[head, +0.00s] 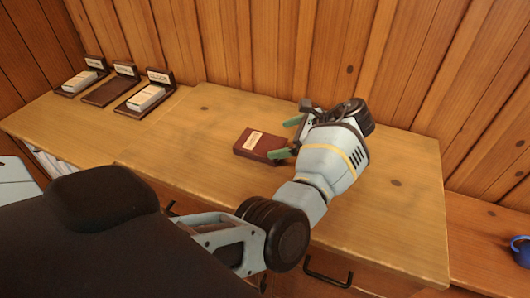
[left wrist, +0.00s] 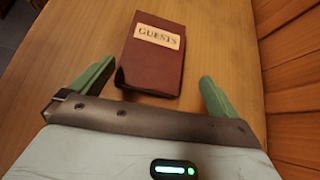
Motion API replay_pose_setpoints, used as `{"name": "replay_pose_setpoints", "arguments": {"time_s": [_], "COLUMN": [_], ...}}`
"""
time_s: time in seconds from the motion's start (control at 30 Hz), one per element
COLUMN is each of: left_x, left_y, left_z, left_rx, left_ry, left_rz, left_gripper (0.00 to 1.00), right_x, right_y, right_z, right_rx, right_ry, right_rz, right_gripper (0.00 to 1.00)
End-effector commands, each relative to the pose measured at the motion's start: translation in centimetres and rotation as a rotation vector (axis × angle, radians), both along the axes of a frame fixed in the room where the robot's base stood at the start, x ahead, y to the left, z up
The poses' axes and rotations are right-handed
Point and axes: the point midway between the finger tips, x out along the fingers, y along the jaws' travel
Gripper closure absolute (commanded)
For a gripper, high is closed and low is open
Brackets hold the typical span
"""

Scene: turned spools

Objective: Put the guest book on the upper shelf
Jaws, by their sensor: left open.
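The guest book is a dark red-brown book (head: 257,146) with a cream label, lying flat on the wooden top (head: 205,165). In the left wrist view the book (left wrist: 152,65) shows its label reading "GUESTS". My left gripper (head: 286,138) is open, with green fingers at the book's right side in the head view. In the left wrist view the fingers (left wrist: 150,88) stand apart, with the book's near end between or just beyond them; I cannot tell whether they touch it. No upper shelf can be made out in these frames. My right gripper is not in view.
Several dark labelled holders (head: 113,92) stand at the back left, two with pale blocks. A plank wall (head: 300,50) closes off the back. A blue cup (head: 521,250) stands on a lower surface at the right. The top left of the book is clear.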

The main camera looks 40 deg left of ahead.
Motion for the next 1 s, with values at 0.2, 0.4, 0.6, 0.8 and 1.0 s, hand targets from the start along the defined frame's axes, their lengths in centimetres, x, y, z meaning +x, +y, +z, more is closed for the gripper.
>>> {"name": "replay_pose_setpoints", "arguments": {"time_s": [0.2, 0.4, 0.6, 0.8, 1.0], "left_x": [-0.2, -0.3, -0.8, -0.9, -1.9], "left_y": [-0.6, 0.0, 1.6, 2.0, 4.1], "left_z": [-0.2, -0.6, -1.7, -1.7, -2.5], "left_rx": [0.007, 0.006, 0.006, 0.007, 0.006], "left_ry": [0.069, 0.068, 0.068, 0.066, 0.067], "left_rz": [-0.036, -0.035, -0.033, -0.034, -0.031], "left_gripper": [0.00, 0.00, 0.00, 0.00, 0.00], "right_x": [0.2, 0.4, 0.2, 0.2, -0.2], "right_y": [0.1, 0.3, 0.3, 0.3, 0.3], "right_z": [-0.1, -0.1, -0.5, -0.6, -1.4], "right_rx": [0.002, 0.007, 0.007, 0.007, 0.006], "right_ry": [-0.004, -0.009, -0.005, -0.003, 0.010], "right_rz": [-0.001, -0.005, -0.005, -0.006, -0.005], "right_gripper": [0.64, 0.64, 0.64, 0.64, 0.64]}}
